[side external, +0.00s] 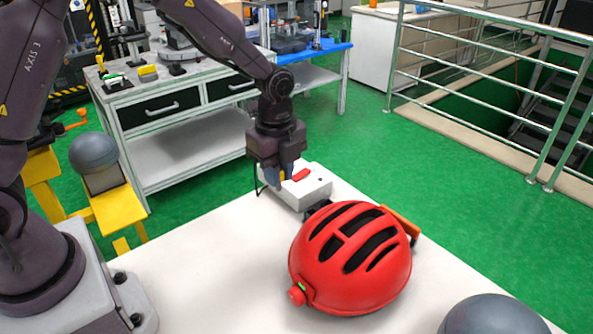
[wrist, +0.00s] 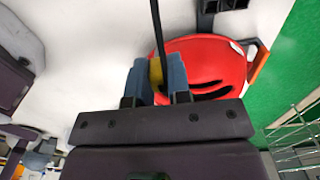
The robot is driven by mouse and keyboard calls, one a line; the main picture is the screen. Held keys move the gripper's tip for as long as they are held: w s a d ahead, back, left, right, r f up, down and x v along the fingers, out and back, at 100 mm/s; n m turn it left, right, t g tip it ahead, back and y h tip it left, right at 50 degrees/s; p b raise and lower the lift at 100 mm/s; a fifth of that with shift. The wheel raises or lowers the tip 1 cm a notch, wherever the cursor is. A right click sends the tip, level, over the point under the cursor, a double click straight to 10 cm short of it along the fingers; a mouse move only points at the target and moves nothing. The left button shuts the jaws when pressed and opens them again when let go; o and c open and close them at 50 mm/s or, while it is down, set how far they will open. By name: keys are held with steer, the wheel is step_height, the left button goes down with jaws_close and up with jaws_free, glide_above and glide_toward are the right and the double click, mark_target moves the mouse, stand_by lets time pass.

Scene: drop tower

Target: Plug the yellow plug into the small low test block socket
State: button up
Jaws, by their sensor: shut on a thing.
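My gripper (side external: 274,183) is shut on the yellow plug (wrist: 155,72), which shows between its two blue-grey fingers in the wrist view. A black cable (wrist: 158,28) runs from the plug toward the top of that view. In the side view only a sliver of the plug (side external: 283,176) shows. The gripper points down at the near left side of a low white block (side external: 317,188) with a red part on top. I cannot tell whether the plug touches this block. No socket opening is clear in the side view, so I cannot confirm which block has the test socket.
A red slotted helmet (side external: 350,262) sits on the white table (side external: 215,270), close to the white block. An orange bar (side external: 402,222) sticks out behind it. A grey dome (side external: 493,316) is at the front right. The table's left part is clear.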

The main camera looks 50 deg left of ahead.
mark_target(284, 180)
steer(key=f, duration=0.2)
steer(key=w+f, duration=0.1)
steer(key=shift+d+f, duration=0.25)
steer(key=shift+f, duration=0.05)
steer(key=w+f, duration=0.1)
steer(key=w, duration=0.1)
steer(key=w+f, duration=0.1)
steer(key=w, duration=0.1)
steer(key=w+f, duration=0.1)
steer(key=w, duration=0.1)
steer(key=shift+w+d+f, duration=0.15)
steer(key=shift+d+f, duration=0.05)
steer(key=shift+f, duration=0.15)
steer(key=shift+w+r, duration=0.15)
steer(key=shift+w, duration=0.3)
steer(key=shift+f, duration=0.75)
steer(key=shift+f, duration=0.6)
steer(key=shift+f, duration=1.05)
steer(key=shift+f, duration=0.3)
steer(key=o, duration=0.8)
